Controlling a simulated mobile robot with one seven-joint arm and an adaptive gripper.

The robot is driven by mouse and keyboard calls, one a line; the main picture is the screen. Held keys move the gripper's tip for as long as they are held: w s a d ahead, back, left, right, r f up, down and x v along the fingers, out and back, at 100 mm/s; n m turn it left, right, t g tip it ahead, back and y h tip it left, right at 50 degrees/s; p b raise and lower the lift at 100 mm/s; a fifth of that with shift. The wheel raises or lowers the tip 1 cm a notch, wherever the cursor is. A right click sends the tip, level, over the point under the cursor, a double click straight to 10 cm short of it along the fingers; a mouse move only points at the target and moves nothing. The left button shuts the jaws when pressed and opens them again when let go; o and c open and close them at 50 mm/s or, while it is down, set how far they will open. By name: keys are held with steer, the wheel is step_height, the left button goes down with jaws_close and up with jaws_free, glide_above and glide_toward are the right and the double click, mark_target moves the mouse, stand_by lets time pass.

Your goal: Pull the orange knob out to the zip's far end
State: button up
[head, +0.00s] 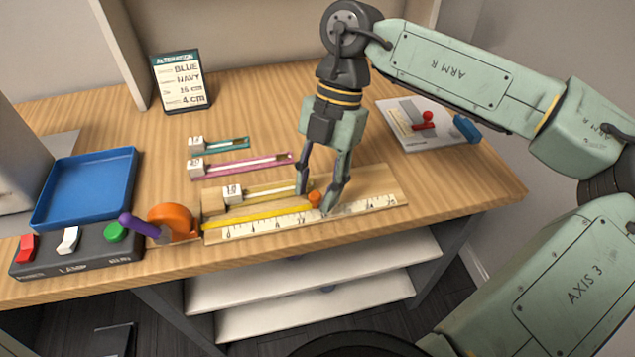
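The orange knob (314,198) sits at the right end of a yellow tape (258,217) drawn out from a round orange case (170,221). My gripper (314,201) points down over the board, with one fingertip on each side of the knob. The knob fills the gap, and the fingers look shut on it. The pale yellow zip (268,190), tagged 18, lies just behind the tape. Its right end is partly hidden by my left finger. A printed white scale (270,227) runs along the board's front.
Teal (232,143) and pink (250,165) zips lie behind the board. A switch box (80,250) and blue tray (88,188) stand left. A card with a red knob (427,117) lies back right. The board (385,178) is bare right of my gripper.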

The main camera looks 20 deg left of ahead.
steer(key=v, duration=1.2)
steer(key=shift+s, duration=0.1)
